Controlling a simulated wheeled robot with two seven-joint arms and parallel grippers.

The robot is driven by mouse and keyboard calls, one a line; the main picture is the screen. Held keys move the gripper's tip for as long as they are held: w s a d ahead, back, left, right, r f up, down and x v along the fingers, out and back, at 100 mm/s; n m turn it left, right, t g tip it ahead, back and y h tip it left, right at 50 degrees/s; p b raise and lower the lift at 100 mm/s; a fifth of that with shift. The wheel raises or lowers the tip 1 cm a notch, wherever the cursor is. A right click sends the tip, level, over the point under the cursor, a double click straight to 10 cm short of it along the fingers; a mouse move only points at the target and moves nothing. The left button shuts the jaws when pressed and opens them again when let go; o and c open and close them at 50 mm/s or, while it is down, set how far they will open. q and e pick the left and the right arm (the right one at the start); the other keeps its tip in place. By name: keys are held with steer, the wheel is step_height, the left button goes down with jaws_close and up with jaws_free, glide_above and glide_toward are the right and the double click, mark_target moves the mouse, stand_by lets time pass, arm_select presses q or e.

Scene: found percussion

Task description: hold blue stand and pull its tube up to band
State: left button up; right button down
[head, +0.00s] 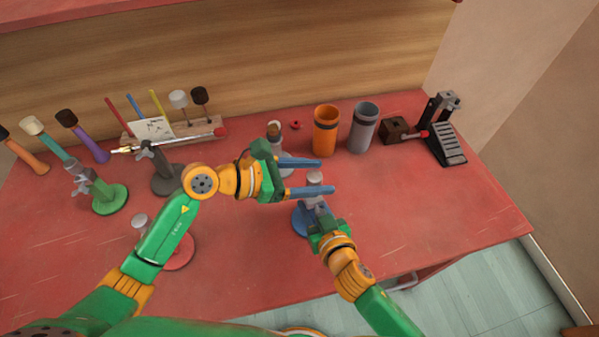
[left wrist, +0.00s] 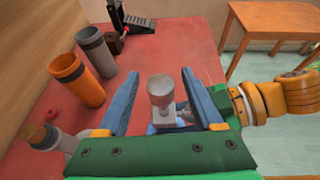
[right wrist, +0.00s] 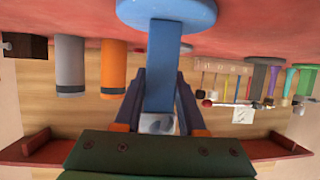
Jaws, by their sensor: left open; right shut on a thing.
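The blue stand has a round blue base (head: 300,222) on the red table, right of centre and near the front. My right gripper (right wrist: 160,78) is shut on its upright blue post (right wrist: 160,50), seen upside down in the right wrist view. A grey clamp (right wrist: 157,123) sits beyond the post there. The stand's pale grey tube top (head: 314,178) rises above my right gripper. My left gripper (head: 327,177) is open, its two blue fingers on either side of the tube top. In the left wrist view the tube top (left wrist: 160,88) stands between the fingers, with gaps on both sides. No band shows clearly.
An orange cup (head: 325,132) and a grey cup (head: 363,128) stand behind to the right, near a brown block (head: 396,130) and a black pedal (head: 445,135). Green (head: 108,198), dark grey (head: 167,180) and red (head: 180,252) stands are at left. The table's right front is clear.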

arm_select(q)
steer(key=v, duration=1.2)
steer(key=shift+r, duration=0.1)
arm_select(e)
steer(key=shift+c, duration=2)
jaws_free()
steer(key=shift+s, duration=0.1)
